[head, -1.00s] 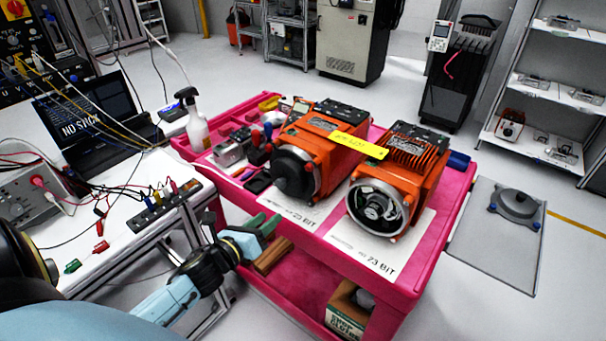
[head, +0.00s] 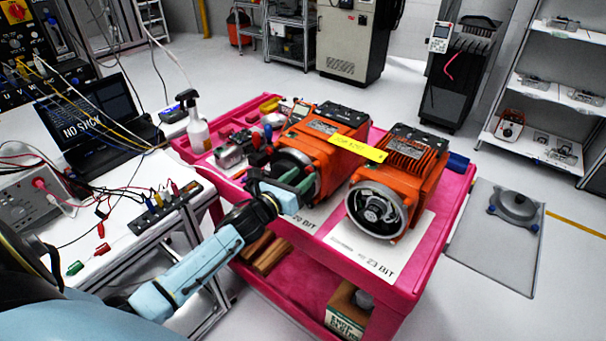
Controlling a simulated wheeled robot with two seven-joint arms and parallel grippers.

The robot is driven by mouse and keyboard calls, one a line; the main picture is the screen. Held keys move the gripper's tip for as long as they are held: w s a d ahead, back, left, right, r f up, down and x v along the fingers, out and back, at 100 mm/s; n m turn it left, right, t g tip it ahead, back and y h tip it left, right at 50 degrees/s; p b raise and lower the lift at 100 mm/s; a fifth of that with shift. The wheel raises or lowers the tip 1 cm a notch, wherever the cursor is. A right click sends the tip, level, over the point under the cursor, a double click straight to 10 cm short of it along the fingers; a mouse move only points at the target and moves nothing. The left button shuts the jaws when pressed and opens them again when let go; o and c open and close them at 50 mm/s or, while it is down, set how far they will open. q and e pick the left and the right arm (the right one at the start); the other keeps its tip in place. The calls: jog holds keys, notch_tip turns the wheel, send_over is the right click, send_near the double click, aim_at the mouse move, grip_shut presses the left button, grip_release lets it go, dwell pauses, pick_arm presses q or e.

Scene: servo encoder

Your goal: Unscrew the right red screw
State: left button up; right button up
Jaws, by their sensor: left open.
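Two orange servo motors stand on the pink cart (head: 452,238). The left motor (head: 330,143) has its round front partly hidden behind my left gripper (head: 302,182). The right motor (head: 415,165) shows an open round front with a metal hub (head: 375,211). My left gripper has green fingers and is open, in front of the left motor's face. I cannot tell whether it touches the motor. No red screw can be made out on either motor at this size. My right gripper is not in view.
A spray bottle (head: 194,122) and small tools sit on the cart's left side. A white bench (head: 110,225) with wires and a laptop (head: 90,135) is at the left.

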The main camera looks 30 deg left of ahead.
pick_arm(q)
jog(key=shift+w+d, duration=0.1)
jog(key=shift+w, duration=0.65)
jog(key=shift+c, duration=0.2)
grip_shut()
jog(key=shift+n, duration=0.3)
